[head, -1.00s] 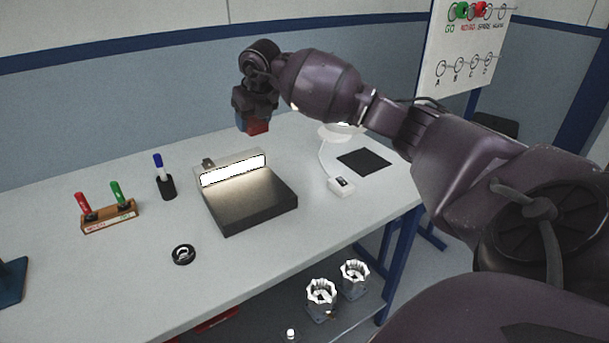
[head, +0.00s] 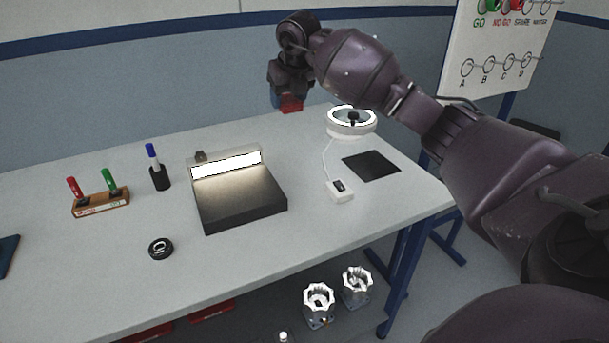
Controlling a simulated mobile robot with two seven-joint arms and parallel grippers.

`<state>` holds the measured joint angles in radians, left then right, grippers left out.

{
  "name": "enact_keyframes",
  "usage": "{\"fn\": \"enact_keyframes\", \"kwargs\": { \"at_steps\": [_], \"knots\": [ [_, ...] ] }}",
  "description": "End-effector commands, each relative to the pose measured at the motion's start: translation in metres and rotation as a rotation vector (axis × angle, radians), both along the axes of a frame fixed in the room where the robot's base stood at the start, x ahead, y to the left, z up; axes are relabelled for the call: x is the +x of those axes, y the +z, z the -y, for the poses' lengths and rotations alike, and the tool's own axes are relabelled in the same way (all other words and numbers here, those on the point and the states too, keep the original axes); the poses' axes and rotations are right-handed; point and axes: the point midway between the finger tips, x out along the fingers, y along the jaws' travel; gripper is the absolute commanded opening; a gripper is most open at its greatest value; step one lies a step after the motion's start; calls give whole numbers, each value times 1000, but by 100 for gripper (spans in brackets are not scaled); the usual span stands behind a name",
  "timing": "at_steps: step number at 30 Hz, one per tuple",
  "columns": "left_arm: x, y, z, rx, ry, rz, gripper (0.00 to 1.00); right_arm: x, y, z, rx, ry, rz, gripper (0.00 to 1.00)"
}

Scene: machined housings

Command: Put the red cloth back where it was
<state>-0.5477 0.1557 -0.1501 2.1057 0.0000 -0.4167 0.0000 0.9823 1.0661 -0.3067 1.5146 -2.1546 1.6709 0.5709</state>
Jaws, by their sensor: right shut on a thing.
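The red cloth (head: 291,104) shows as a small red patch under my right gripper (head: 288,97), above the far edge of the table. The right gripper is shut on it, pointing down. Most of the cloth is hidden by the fingers, and its full shape cannot be told. The cloth looks apart from the table. My left gripper is not in view.
The table (head: 350,230) holds a lit black inspection box (head: 240,205), a ring lamp (head: 350,122), a white switch box (head: 340,191), a black mat (head: 371,165), a marker rack (head: 101,203), a blue marker in a holder (head: 159,178) and a black ring (head: 160,248). Housings (head: 319,303) stand below.

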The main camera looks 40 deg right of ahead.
Motion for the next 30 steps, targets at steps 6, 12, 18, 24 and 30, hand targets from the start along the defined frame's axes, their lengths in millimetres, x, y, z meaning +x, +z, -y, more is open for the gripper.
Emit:
{"fn": "enact_keyframes", "kwargs": {
  "at_steps": [6, 12, 18, 24, 30],
  "knots": [
    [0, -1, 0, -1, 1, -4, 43, -6, -6, 4, -1, -13, -1, 32],
    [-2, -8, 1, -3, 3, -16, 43, -7, -41, 4, 1, -15, -6, 32],
    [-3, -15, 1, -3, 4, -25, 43, -7, -85, 4, 1, -15, -7, 32],
    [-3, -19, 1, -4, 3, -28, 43, -7, -126, 4, 1, -15, -5, 32],
    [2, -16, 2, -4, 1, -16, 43, -7, -145, 5, -1, -17, -1, 32]
  ]
}}
